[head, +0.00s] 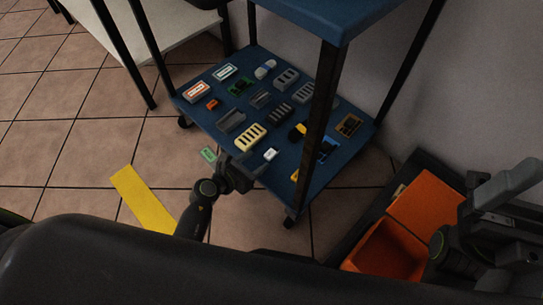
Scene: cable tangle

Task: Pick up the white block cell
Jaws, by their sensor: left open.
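A small white block (271,154), which looks like the white block cell, lies on the blue lower shelf (208,119) of a cart, near its front edge. My left gripper (243,163) is open at that front edge, just left of the white block and close to it. The fingers look empty; whether one touches the block is too small to tell. My right arm's end (500,205) is at the right edge, far from the shelf, and its jaw state is unclear.
Several parts share the shelf, including a cream slotted block (250,137) and a green board (240,87). A dark cart post (322,115) stands right of the white block. Orange bins (392,250) sit at lower right. A yellow strip (143,199) lies on the floor.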

